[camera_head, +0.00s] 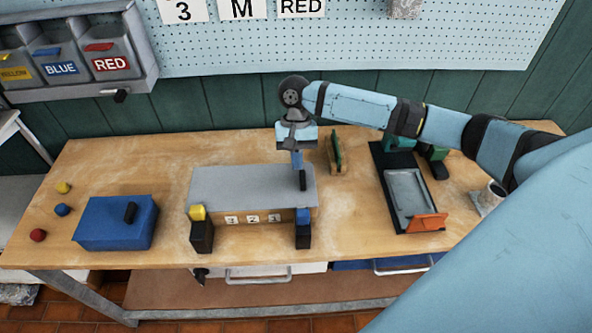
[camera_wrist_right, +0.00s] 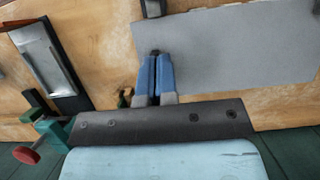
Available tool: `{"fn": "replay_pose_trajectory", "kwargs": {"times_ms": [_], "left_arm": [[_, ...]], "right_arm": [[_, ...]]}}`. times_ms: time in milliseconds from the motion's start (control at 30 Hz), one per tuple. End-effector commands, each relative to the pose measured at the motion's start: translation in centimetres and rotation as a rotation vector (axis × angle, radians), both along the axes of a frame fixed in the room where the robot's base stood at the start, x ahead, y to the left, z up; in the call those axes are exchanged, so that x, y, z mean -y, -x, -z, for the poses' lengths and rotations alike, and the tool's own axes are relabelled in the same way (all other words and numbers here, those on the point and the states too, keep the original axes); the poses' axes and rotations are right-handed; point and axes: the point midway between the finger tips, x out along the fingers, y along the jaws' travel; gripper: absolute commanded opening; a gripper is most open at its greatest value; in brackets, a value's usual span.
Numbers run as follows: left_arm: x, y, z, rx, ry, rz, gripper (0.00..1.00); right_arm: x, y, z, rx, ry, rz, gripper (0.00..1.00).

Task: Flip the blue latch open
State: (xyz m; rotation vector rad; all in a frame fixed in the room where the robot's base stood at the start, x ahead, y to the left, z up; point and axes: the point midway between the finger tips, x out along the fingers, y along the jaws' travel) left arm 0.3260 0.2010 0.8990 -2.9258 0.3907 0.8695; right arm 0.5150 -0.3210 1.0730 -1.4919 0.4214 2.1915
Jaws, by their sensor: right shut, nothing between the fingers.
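The box (camera_head: 245,183) has a grey lid and stands mid-table, with tags on its front. The blue latch (camera_head: 303,216) sits upright at its front right corner, blue above a dark lower part. A yellow-topped latch (camera_head: 197,213) is at the front left corner. My right gripper (camera_head: 301,184) points down over the right part of the lid, behind the blue latch and apart from it. In the wrist view its blue fingers (camera_wrist_right: 154,62) are together and empty. A dark piece, likely the latch, is cut off at the top edge there (camera_wrist_right: 152,8). My left gripper is not in view.
A blue box (camera_head: 100,225) with a dark handle stands at left, beside several small coloured balls (camera_head: 62,210). A black stand with a grey plate (camera_head: 408,193) and orange piece (camera_head: 427,222) is at right. A green upright piece (camera_head: 335,152) stands behind the box.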

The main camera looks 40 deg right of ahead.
Motion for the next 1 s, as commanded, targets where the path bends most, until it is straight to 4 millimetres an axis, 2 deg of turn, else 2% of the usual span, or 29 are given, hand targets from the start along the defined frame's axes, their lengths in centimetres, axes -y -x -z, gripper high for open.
{"fn": "replay_pose_trajectory", "kwargs": {"times_ms": [100,233,800,900,1000], "left_arm": [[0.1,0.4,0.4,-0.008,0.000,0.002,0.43],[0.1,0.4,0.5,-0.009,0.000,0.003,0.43],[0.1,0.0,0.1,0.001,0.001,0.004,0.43],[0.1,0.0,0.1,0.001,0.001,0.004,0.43],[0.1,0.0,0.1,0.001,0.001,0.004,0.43]], "right_arm": [[0.3,-0.5,-1.3,0.001,0.000,0.000,0.00],[0.4,-0.7,-2.0,0.001,0.001,0.001,0.00],[0.3,-0.6,-2.0,0.000,-0.001,-0.002,0.00],[-0.7,0.0,-1.2,0.016,-0.014,-0.039,0.00],[-3.2,1.7,0.7,0.064,-0.047,-0.138,0.00]]}}
